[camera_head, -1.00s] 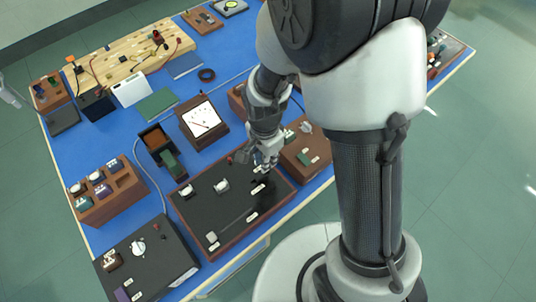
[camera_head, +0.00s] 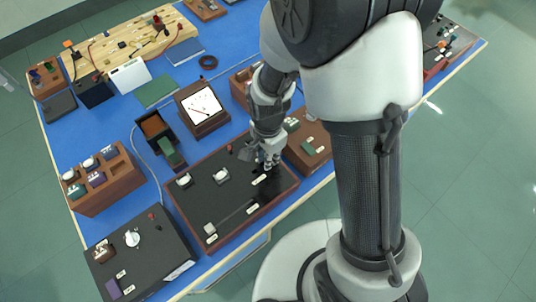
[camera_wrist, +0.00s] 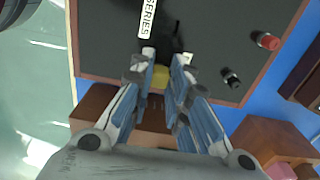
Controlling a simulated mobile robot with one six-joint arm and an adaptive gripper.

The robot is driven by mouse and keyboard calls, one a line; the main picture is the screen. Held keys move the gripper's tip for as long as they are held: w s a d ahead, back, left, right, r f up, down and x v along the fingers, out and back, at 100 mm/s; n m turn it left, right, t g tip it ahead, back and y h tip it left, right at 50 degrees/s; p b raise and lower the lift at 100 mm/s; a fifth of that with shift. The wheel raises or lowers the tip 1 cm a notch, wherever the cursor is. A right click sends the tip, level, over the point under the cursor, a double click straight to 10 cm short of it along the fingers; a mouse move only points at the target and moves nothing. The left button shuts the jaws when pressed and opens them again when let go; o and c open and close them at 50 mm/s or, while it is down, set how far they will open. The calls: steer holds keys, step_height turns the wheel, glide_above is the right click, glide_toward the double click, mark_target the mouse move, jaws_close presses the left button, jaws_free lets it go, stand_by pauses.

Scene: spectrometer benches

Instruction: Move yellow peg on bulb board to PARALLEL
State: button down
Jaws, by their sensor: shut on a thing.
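The bulb board (camera_head: 205,197) is a black panel in a brown wooden frame at the front of the blue bench. The yellow peg (camera_wrist: 160,76) shows between my fingers in the wrist view, close to the board's edge. My gripper (camera_wrist: 161,82) is shut on it. In the head view my gripper (camera_head: 268,165) is at the board's right end and hides the peg. The SERIES label (camera_wrist: 148,17) lies on the board just beyond the fingers. A second white label (camera_wrist: 187,58) is partly hidden by a finger. I cannot read it.
A red terminal (camera_wrist: 268,41) and a black terminal (camera_wrist: 231,78) stand on the board to the right in the wrist view. A brown box (camera_head: 307,145) stands close to the board's right end. A meter (camera_head: 202,107) stands behind the board.

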steer(key=shift+f, duration=0.1)
steer(key=c, duration=1.4)
jaws_free()
steer(key=shift+c, duration=0.2)
step_height(320, 180, up, 12)
